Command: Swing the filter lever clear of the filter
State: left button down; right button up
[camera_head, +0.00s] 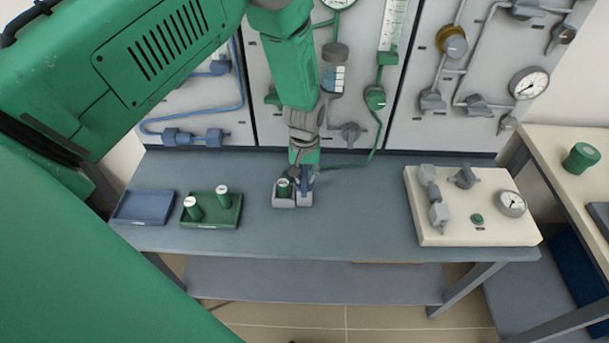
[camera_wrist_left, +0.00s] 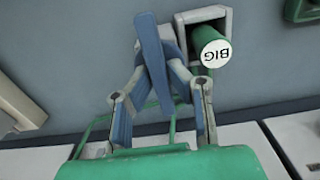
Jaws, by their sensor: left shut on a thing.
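The filter is a green cylinder with a white cap in a grey holder (camera_head: 285,202) on the bench. It also shows in the left wrist view (camera_wrist_left: 207,48), its cap reading "BIG". The filter lever is a blue bar (camera_wrist_left: 152,60) beside the filter, a small gap apart in that view. My left gripper (camera_wrist_left: 160,75) is shut on the lever, one finger on each side. In the head view my left gripper (camera_head: 304,172) comes down from above and partly hides the lever and holder. My right gripper is not in view.
A green tray (camera_head: 225,218) with two green cylinders and an empty blue tray (camera_head: 146,206) lie to the left. A cream board (camera_head: 478,225) with valves and a gauge lies to the right. Wall panels (camera_head: 350,90) with pipes stand behind. Bench between holder and board is clear.

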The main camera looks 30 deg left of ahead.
aim_at(306, 177)
pick_arm(q)
jog(key=shift+s+d, duration=0.1)
jog(key=shift+d, duration=0.1)
jog(key=c, duration=1.5)
grip_release()
jog(key=shift+c, duration=0.2)
jog(key=shift+r, duration=0.1)
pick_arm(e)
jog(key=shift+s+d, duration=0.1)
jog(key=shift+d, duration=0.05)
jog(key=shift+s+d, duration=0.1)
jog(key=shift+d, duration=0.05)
pick_arm(q)
notch_tip(306, 177, up, 12)
jog(key=shift+d, duration=0.15)
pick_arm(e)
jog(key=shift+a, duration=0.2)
